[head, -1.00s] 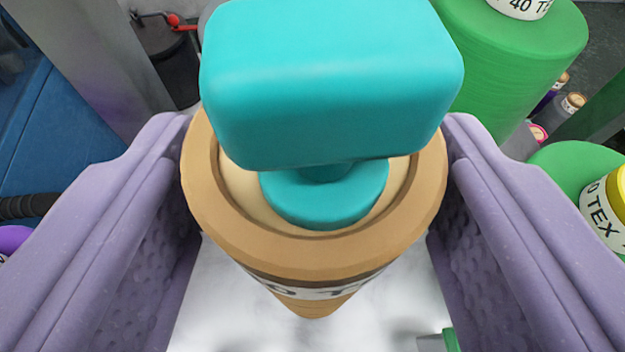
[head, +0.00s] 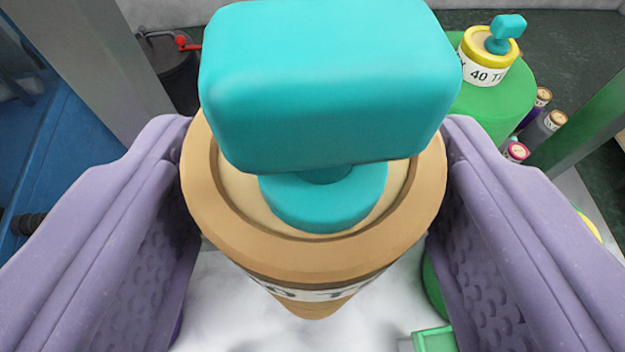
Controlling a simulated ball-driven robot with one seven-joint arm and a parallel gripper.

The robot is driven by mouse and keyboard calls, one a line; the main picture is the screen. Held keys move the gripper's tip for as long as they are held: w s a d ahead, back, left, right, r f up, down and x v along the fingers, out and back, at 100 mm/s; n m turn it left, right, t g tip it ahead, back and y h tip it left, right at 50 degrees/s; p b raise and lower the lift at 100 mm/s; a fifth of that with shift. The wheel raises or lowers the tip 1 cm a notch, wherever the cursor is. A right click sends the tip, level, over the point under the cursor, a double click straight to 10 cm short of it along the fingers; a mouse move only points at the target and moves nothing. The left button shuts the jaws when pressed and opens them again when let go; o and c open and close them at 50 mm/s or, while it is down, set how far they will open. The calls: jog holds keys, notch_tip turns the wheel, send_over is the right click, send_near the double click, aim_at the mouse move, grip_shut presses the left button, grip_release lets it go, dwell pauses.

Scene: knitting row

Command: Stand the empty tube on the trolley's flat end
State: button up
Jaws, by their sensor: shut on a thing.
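My gripper (head: 314,185) has its two lilac jaws shut on a tan tube (head: 315,250), one jaw on each side of its rim. The tube tapers downward and carries a white printed label, partly hidden under the rim. A teal block-shaped knob (head: 330,85) on a round teal base sits in the tube's top and covers much of it. Below the tube is a whitish, blurred surface (head: 230,310). I cannot tell whether the tube touches it. I cannot make out the trolley's flat end for certain.
A green cone (head: 495,105) with a yellow-rimmed tube and teal knob stands at the upper right. Several small tubes (head: 540,130) are beyond it, beside a grey-green post (head: 590,115). A grey post (head: 100,70) and dark bin (head: 170,70) are upper left. A green bracket (head: 435,338) is lower right.

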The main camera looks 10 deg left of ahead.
aim_at(315, 53)
notch_tip(315, 53, up, 8)
jog(key=p, duration=0.8)
jog(key=shift+r, duration=0.2)
jog(key=shift+s+f, duration=0.1)
jog(key=shift+f, duration=0.05)
